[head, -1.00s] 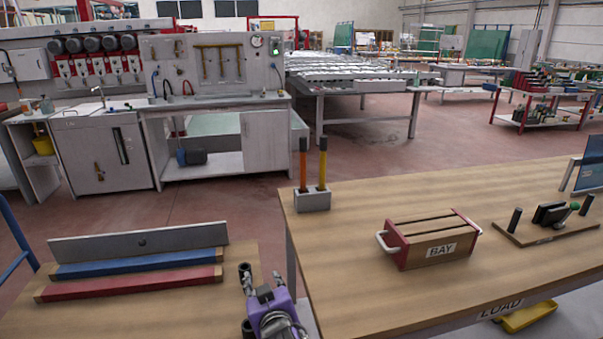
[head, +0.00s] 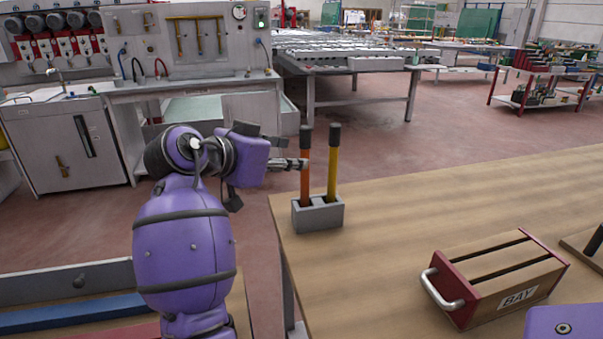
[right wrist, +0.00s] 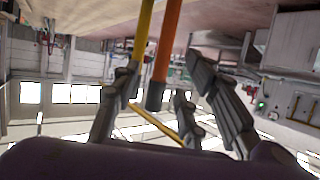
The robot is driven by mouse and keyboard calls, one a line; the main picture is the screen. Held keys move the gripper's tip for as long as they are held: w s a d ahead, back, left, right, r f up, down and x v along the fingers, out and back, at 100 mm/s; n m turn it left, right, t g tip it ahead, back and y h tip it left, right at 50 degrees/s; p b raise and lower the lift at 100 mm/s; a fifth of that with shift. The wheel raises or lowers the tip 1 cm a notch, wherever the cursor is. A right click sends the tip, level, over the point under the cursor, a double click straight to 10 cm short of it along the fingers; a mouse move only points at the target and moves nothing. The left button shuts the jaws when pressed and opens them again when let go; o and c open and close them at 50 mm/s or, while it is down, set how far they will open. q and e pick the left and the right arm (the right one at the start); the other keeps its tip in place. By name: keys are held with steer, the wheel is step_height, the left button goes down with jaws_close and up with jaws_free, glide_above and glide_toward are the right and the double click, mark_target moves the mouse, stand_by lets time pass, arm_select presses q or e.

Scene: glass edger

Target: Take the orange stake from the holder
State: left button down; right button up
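The yellow stake (right wrist: 143,30) is beside the left-hand finger. Contact cannot be told. My left gripper is not in view.
A red-ended wooden box (head: 497,275) marked "BAY", with a metal handle, sits at the right of the table (head: 400,215). The table between the holder and box is clear. Coloured bars (head: 70,312) lie on a lower left surface.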

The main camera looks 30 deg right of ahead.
mark_target(305, 180)
steer(key=x, duration=0.7)
steer(key=shift+w+f, duration=0.1)
steer(key=shift+w, duration=0.05)
jaws_close()
